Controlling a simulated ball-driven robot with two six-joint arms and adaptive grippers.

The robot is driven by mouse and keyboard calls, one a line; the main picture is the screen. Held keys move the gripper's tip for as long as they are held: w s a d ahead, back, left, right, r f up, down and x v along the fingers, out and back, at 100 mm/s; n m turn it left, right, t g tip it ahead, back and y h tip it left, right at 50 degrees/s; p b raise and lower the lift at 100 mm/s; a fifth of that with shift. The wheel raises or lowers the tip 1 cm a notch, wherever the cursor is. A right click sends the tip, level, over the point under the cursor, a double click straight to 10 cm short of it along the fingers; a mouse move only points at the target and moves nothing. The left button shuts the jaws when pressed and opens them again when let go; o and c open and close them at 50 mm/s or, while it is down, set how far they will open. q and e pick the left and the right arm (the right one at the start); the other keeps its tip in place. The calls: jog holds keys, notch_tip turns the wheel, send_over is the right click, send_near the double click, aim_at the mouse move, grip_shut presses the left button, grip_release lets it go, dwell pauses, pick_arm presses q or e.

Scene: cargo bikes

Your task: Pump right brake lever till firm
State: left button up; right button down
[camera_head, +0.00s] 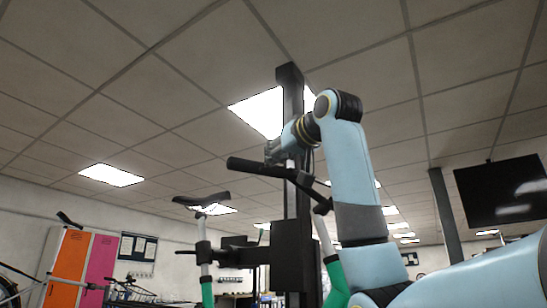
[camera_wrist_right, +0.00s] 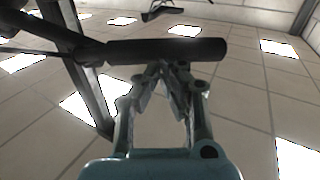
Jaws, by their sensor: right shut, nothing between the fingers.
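The bike's dark handlebar grip (camera_head: 258,168) juts left in the head view, high in front of the black repair stand. The same grip (camera_wrist_right: 168,50) lies across the upper middle of the wrist view. My right gripper (camera_head: 272,152) is just above and behind the grip in the head view. In the wrist view its fingers (camera_wrist_right: 165,66) are shut with nothing between them, tips close to the grip's edge; I cannot tell whether they touch. I cannot make out the brake lever clearly. My left gripper is not in view.
The black repair stand post (camera_head: 291,205) rises right beside my right wrist. A dark saddle (camera_head: 201,199) on a green bike frame (camera_head: 207,292) is lower left. An orange locker (camera_head: 68,268), a pink locker (camera_head: 99,262) and a wall screen (camera_head: 505,192) are farther off.

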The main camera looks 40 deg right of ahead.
jog(key=shift+y, duration=0.3)
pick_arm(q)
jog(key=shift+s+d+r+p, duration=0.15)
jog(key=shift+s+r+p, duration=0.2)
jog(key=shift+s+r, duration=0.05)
pick_arm(e)
jog(key=s, duration=0.1)
jog(key=s+n, duration=0.1)
jog(key=s+f+y, duration=0.1)
jog(key=shift+d+f+n, duration=0.1)
jog(key=shift+d+n, duration=0.2)
jog(key=shift+d, duration=0.1)
jog(key=shift+w+f, duration=0.1)
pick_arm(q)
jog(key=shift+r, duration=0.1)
